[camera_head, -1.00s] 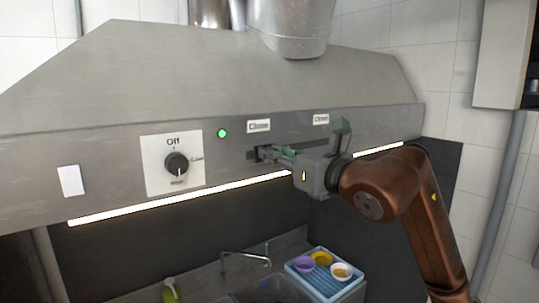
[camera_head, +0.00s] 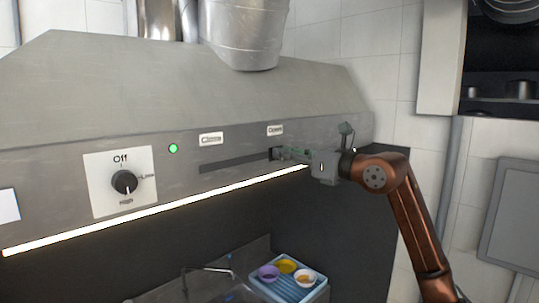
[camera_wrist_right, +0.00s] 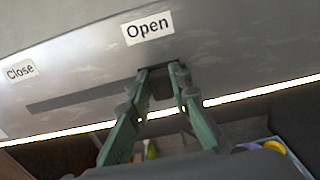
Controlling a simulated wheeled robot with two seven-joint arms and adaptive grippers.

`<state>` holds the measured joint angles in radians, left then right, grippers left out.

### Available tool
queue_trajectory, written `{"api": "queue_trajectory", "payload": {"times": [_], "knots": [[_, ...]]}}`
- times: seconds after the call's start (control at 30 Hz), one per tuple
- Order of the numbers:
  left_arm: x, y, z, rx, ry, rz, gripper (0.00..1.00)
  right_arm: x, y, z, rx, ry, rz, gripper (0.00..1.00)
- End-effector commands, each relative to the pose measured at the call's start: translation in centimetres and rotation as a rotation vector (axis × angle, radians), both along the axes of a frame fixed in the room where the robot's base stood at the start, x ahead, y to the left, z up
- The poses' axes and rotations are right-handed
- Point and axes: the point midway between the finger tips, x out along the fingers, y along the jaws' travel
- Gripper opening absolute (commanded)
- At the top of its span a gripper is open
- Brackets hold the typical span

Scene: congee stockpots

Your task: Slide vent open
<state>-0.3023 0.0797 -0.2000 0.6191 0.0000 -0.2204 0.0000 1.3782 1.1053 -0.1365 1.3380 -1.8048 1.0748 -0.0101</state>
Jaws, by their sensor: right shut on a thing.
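The grey metal range hood (camera_head: 180,90) has a dark horizontal slot (camera_head: 235,163) in its front panel, also seen in the wrist view (camera_wrist_right: 80,97). A "Close" label (camera_head: 211,139) is above the slot's left part and an "Open" label (camera_head: 275,130) above its right end. The small dark vent slider (camera_head: 273,154) is at the right end, under "Open". My right gripper (camera_head: 281,153) reaches in from the right, its green fingers shut on the slider. My left gripper is out of view.
A dial (camera_head: 124,182) and a lit green lamp (camera_head: 173,148) are left of the slot. A bright light strip (camera_head: 150,212) runs along the hood's lower edge. Below stands a blue tray (camera_head: 290,287) with small bowls. A wall cabinet (camera_head: 440,60) is at the right.

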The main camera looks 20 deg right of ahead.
Motion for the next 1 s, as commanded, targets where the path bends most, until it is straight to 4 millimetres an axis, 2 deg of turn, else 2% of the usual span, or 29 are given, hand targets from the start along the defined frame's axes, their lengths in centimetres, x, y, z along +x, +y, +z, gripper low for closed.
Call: {"api": "queue_trajectory", "payload": {"times": [0.03,0.27,0.3,0.53,0.83,1.0], "knots": [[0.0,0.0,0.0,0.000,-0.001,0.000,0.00,0.0,-0.5,0.3,0.003,-0.005,-0.008,0.00],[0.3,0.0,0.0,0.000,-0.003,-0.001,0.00,0.0,-0.5,0.3,0.003,-0.006,-0.010,0.00],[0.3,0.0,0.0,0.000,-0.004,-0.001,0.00,0.0,-0.5,0.3,0.003,-0.006,-0.010,0.20],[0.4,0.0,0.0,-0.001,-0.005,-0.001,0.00,0.1,-0.3,0.3,0.002,-0.005,-0.007,0.36],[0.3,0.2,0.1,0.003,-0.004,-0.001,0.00,0.0,-0.2,0.2,0.001,-0.003,-0.003,0.36],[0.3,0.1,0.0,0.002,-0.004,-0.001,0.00,-1.5,-1.1,0.1,0.000,-0.003,-0.007,0.36]]}}
